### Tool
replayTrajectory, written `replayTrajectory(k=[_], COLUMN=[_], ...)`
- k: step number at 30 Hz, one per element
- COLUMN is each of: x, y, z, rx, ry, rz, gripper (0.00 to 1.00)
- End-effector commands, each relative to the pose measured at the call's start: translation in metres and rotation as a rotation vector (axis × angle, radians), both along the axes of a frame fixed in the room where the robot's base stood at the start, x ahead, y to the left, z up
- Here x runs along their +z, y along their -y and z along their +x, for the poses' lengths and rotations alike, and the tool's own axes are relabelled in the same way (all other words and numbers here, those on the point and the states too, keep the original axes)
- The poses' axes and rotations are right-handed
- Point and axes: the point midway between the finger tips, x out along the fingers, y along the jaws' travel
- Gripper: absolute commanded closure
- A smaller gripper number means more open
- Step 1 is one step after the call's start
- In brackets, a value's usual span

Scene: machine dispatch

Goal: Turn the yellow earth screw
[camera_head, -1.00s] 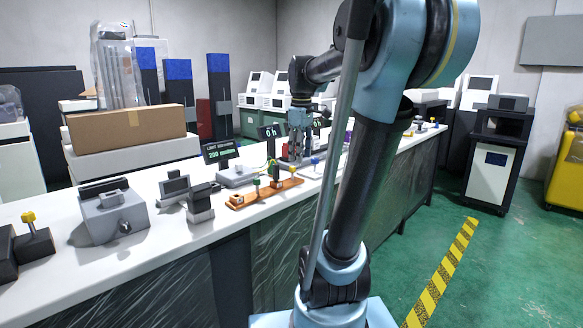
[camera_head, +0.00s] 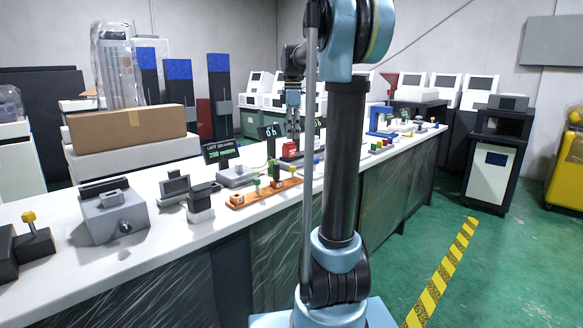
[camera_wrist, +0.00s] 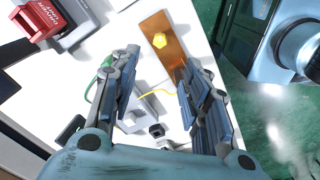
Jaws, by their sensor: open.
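A yellow hexagonal screw head (camera_wrist: 159,40) stands on a copper-orange bar (camera_wrist: 153,20) in the wrist view. An orange bar (camera_head: 240,201) with small fittings lies on the bench in the head view; its details are too small to tell apart. My gripper (camera_wrist: 160,58) is open and empty, with one finger on each side below the yellow head in the wrist picture. The fingers look apart from it. In the head view my gripper (camera_head: 292,122) hangs above the bench, beyond the orange bar. A thin yellow wire (camera_wrist: 150,95) runs between the fingers in the wrist view.
A red labelled block (camera_wrist: 38,18) is at the upper left of the wrist view; a green cable lies by the left finger. A display (camera_head: 220,151), grey devices and another yellow knob (camera_head: 28,217) stand along the white bench.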

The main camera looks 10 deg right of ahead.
Motion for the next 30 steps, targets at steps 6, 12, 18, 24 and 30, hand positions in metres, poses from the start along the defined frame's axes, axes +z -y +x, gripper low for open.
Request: replayTrajectory(k=[6, 12, 18, 24, 30], x=[-0.039, -0.073, -0.105, -0.128, -0.137], y=[0.000, 0.000, 0.000, 0.000, 0.000], z=[0.000, 0.000, 0.000, 0.000, -0.001], rx=[-0.001, -0.001, -0.002, -0.002, -0.002], ry=[0.000, 0.000, 0.000, 0.000, 0.000], rz=[0.000, 0.000, 0.000, 0.000, 0.000], gripper=[0.57, 0.57, 0.57, 0.57, 0.57])
